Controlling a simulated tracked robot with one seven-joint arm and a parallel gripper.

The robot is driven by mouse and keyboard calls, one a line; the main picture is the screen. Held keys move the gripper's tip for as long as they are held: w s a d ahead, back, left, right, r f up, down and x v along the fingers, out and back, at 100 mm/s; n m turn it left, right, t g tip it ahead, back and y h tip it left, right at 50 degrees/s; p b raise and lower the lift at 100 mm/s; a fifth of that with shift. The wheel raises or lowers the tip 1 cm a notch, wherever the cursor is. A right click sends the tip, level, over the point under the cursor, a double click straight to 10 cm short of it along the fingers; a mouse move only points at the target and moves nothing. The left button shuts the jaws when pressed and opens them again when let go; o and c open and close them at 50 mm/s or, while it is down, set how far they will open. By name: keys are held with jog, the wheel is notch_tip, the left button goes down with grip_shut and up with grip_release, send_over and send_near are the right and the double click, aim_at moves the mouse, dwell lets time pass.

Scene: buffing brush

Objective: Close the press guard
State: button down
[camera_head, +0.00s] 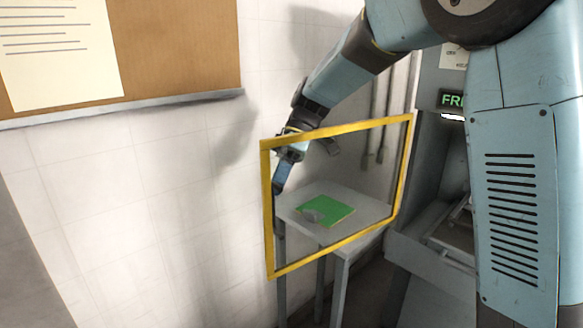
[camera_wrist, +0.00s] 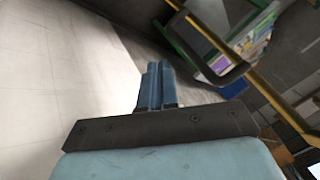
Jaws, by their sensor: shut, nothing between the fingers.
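The press guard (camera_head: 268,215) is a yellow rectangular frame with a see-through middle. In the head view it stands open, swung out to the left of the press. Its right edge is by the grey press (camera_head: 431,258), whose front opening is uncovered. My gripper (camera_head: 278,188) points down right beside the guard's left upright, at the free edge. I cannot tell whether it touches the bar. In the wrist view the blue fingers (camera_wrist: 158,84) are together and empty. Yellow bars of what looks like the guard (camera_wrist: 268,90) cross the right of that view.
A small grey table (camera_head: 372,214) with a green item (camera_head: 325,209) and a small grey object on it shows through the guard. A white tiled wall (camera_head: 150,200) and a cork board (camera_head: 180,45) are to the left. My arm hides part of the press.

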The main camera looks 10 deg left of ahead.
jog(key=shift+s+d, duration=0.2)
jog(key=shift+s, duration=1.2)
